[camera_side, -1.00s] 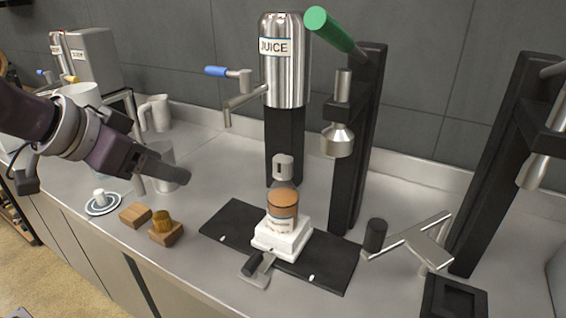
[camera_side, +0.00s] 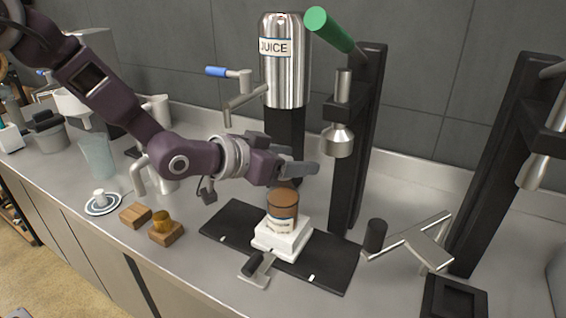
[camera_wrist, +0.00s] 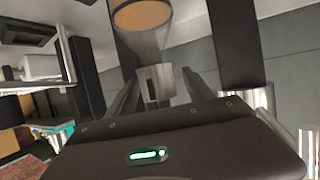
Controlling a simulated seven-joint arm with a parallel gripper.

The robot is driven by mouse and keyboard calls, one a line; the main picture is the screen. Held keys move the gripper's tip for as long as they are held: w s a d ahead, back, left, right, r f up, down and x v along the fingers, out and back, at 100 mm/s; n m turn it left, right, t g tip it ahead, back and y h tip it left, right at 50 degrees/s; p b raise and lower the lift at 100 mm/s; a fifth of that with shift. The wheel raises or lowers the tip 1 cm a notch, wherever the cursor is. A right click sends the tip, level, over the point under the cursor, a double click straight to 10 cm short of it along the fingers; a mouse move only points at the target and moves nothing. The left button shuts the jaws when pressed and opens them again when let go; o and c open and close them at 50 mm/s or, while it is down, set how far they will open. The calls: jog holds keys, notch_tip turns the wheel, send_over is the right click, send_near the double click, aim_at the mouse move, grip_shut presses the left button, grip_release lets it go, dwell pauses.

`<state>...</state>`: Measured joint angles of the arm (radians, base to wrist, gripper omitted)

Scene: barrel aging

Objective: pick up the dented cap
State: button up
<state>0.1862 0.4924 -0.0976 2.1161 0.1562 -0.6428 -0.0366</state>
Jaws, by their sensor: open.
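A small silver cap (camera_wrist: 155,82) with a dark mark on its side shows in the wrist view. It sits on the narrow neck of a clear-shouldered bottle (camera_wrist: 150,42) with orange-brown contents. In the side view the same bottle (camera_side: 283,208) stands upright on a white block; its neck and the cap are hidden behind my gripper. My gripper (camera_side: 303,168) is level above the bottle body, coming from the left. In the wrist view its open fingers (camera_wrist: 161,80) lie on either side of the cap. I cannot tell whether they touch it.
The white block (camera_side: 270,243) rests on a black mat (camera_side: 330,266). A juice dispenser (camera_side: 284,75) and a black press stand (camera_side: 357,150) rise close behind. Two wooden blocks, one bearing an amber piece (camera_side: 161,219), and a small saucer (camera_side: 103,206) lie at left.

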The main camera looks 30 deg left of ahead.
grip_shut()
